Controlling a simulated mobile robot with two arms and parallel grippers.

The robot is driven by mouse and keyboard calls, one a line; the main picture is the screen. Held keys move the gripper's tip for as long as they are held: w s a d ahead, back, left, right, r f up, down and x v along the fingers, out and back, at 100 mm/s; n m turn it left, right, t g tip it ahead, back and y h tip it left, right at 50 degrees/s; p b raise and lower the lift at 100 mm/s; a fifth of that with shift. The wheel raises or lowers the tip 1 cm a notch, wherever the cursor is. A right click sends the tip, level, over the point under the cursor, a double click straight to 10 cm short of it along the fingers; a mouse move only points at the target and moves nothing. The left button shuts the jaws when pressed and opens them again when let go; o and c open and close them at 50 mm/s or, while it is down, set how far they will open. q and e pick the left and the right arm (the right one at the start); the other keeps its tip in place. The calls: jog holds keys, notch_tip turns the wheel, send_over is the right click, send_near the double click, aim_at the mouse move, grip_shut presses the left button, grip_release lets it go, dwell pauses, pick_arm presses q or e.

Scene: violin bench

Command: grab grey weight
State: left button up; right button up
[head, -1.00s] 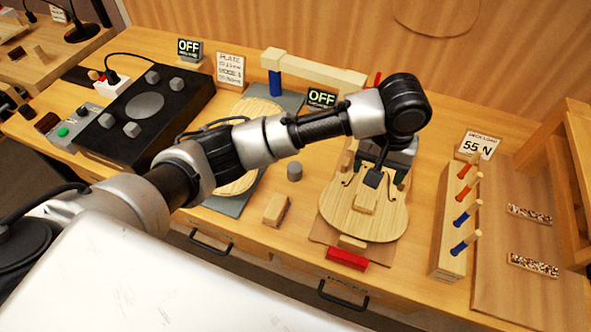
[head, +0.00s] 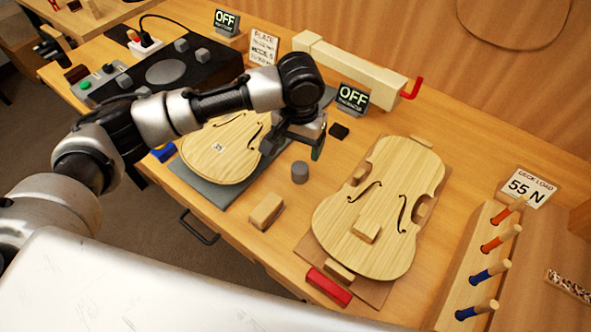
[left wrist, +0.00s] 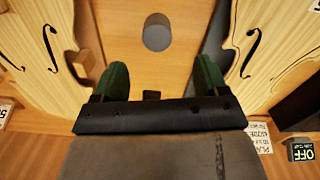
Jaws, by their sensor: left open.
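The grey weight (head: 299,172) is a small grey cylinder standing upright on the wooden bench between two violin plates. It shows in the left wrist view (left wrist: 156,32) as a grey round near the top, beyond and between the two green fingertips. My left gripper (head: 293,147) is open and empty, just behind and above the weight in the head view. It also shows in the left wrist view (left wrist: 161,76), with its fingers spread wider than the weight. The gripper does not touch the weight. My right gripper is not in view.
A violin plate (head: 385,195) with wooden blocks lies to the right, and another plate (head: 215,152) on a grey mat to the left. A loose wooden block (head: 266,212) is close in front of the weight. A red block (head: 329,287) and peg rack (head: 465,275) stand farther right.

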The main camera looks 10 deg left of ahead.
aim_at(300, 168)
pick_arm(q)
notch_tip(300, 168, down, 3)
jog(key=shift+s+a+r, duration=0.1)
jog(key=shift+f, duration=0.4)
jog(key=f, duration=0.4)
jog(key=shift+d+f+p, duration=0.3)
jog(key=shift+f+p, duration=0.1)
jog(key=shift+f, duration=0.35)
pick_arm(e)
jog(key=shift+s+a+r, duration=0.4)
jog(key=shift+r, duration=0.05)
pick_arm(q)
jog(key=shift+c, duration=0.3)
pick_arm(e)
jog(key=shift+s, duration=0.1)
pick_arm(q)
jog(key=c, duration=1.2)
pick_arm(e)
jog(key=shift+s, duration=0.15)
pick_arm(q)
jog(key=shift+r, duration=0.1)
jog(key=shift+c, duration=0.2)
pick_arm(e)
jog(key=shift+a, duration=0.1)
